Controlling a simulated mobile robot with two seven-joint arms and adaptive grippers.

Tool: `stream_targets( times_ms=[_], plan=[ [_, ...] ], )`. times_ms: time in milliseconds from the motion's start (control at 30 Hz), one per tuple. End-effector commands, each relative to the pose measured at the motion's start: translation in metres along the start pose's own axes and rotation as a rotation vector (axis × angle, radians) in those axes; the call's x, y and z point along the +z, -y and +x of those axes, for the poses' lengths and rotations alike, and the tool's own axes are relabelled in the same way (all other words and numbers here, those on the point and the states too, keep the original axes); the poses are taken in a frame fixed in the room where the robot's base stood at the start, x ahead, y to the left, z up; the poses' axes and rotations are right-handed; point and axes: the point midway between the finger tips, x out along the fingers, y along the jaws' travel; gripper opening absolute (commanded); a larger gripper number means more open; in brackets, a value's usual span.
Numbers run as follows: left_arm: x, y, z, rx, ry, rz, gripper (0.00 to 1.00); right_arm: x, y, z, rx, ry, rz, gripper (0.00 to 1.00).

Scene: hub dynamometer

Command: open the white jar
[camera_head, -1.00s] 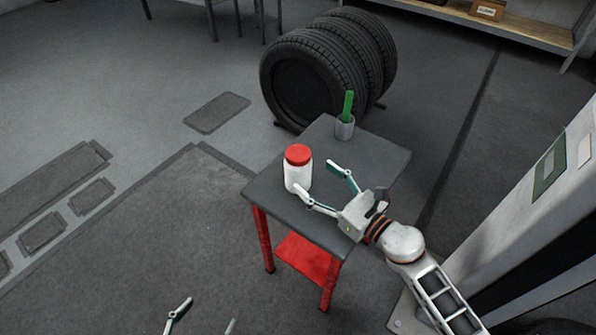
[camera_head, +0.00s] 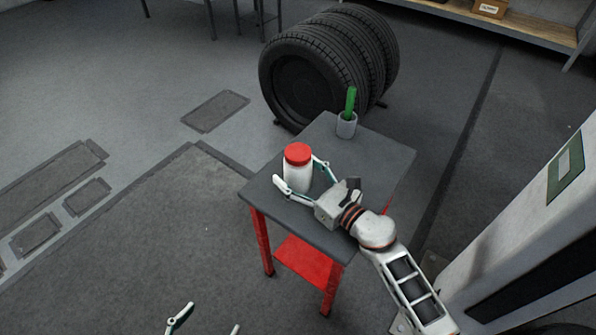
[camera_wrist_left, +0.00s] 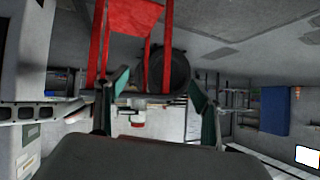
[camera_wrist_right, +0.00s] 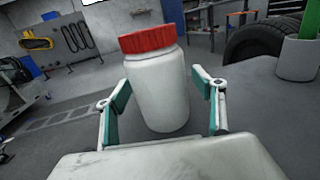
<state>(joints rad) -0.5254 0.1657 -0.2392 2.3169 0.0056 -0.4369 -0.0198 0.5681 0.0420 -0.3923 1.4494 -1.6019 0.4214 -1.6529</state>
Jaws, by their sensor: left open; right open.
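The white jar (camera_head: 297,178) with a red lid (camera_head: 298,153) stands upright on the grey top of a small red-legged table (camera_head: 262,189). In the right wrist view the jar (camera_wrist_right: 160,92) stands between the open fingers, with a visible space on each side. My right gripper (camera_head: 300,176) is open, its fingers low around the jar's body. My left gripper (camera_head: 207,322) is open and empty, low at the bottom edge of the head view, away from the table. In the left wrist view its open fingers (camera_wrist_left: 160,95) hold nothing.
A grey cup (camera_head: 346,126) with a green-handled thing (camera_head: 350,101) stands at the table's far corner. Large black tires (camera_head: 330,62) stand behind the table. A light cabinet (camera_head: 520,240) stands at the right. The floor left of the table is clear.

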Motion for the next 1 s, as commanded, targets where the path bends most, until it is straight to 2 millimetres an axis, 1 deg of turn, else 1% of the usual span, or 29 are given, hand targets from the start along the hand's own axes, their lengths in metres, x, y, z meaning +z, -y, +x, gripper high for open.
stream_targets(
  times_ms=[133, 167, 200, 267, 300, 333, 367, 633, 767, 867, 1000],
  plan=[
    [-0.003, 0.001, 0.000, -0.001, -0.006, -0.001, 0.67, 0.000, 0.000, 0.000, 0.000, 0.000, 0.000, 0.68],
    [-0.003, 0.001, 0.000, -0.002, -0.006, -0.001, 0.67, 0.000, 0.000, 0.000, 0.000, 0.000, 0.000, 0.63],
    [-0.003, 0.001, 0.000, -0.002, -0.006, -0.002, 0.67, 0.000, 0.000, 0.000, 0.000, 0.000, 0.000, 0.53],
    [-0.003, 0.001, 0.000, -0.002, -0.005, -0.002, 0.67, 0.000, 0.000, 0.000, 0.000, 0.000, 0.000, 0.37],
    [-0.002, 0.001, 0.000, -0.002, -0.005, -0.002, 0.67, 0.000, 0.000, 0.000, 0.000, 0.000, 0.000, 0.27],
    [-0.002, 0.001, 0.000, -0.002, -0.004, -0.002, 0.67, 0.000, 0.000, -0.001, 0.000, 0.000, 0.000, 0.19],
    [-0.002, 0.001, 0.000, -0.002, -0.003, -0.002, 0.67, 0.000, 0.000, -0.001, 0.000, 0.000, 0.000, 0.13],
    [0.001, 0.000, 0.000, -0.002, 0.001, -0.001, 0.67, 0.003, 0.000, 0.000, 0.000, 0.003, -0.001, 0.13],
    [-0.003, 0.003, 0.000, -0.005, -0.003, 0.003, 0.67, 0.009, 0.001, 0.000, 0.001, 0.005, -0.004, 0.13],
    [-0.006, 0.006, -0.001, -0.012, -0.005, 0.010, 0.67, 0.020, 0.001, 0.001, 0.000, 0.008, -0.007, 0.13],
    [-0.008, 0.015, -0.005, -0.028, 0.002, 0.028, 0.67, 0.045, 0.002, 0.001, 0.001, 0.013, -0.013, 0.13]
  ],
)
